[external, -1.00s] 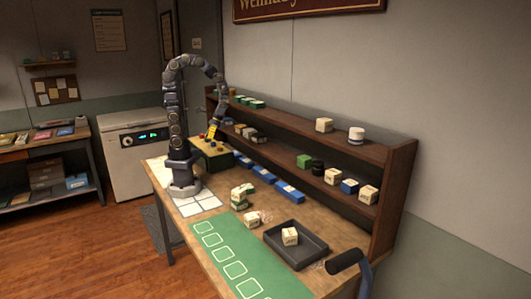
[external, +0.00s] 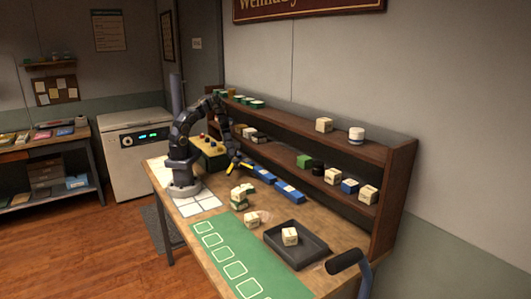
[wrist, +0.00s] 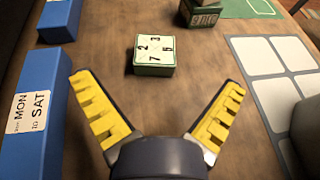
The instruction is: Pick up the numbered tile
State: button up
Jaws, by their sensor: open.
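The numbered tile (wrist: 154,52) is a small green block with a white top that bears several black digits. It lies flat on the wooden table, ahead of my gripper in the wrist view. In the external view it appears to be the right one of two close blocks (external: 248,188), too small to read. My gripper (wrist: 160,98) has its two yellow ridged fingers spread wide with nothing between them. In the external view my gripper (external: 239,170) hangs low over the table, short of the tile.
Blue boxes (wrist: 38,125) line the left side in the wrist view. Another green-and-white block (wrist: 203,12) stands just beyond the tile. A white-squared pad (wrist: 236,75) lies to the right. A dark tray (external: 318,246), green mat (external: 212,222) and shelf (external: 398,215) surround the work area.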

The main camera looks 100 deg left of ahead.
aim_at(247, 188)
notch_tip(247, 188, down, 2)
jog(key=shift+w+a+f, duration=0.1)
jog(key=shift+w+f, duration=0.05)
jog(key=shift+f, duration=0.05)
jog(key=shift+y, duration=0.3)
jog(key=x, duration=0.7)
jog(key=shift+w+d+f, duration=0.1)
jog(key=shift+w+d, duration=0.1)
jog(key=shift+d, duration=0.05)
jog(key=c, duration=1.2)
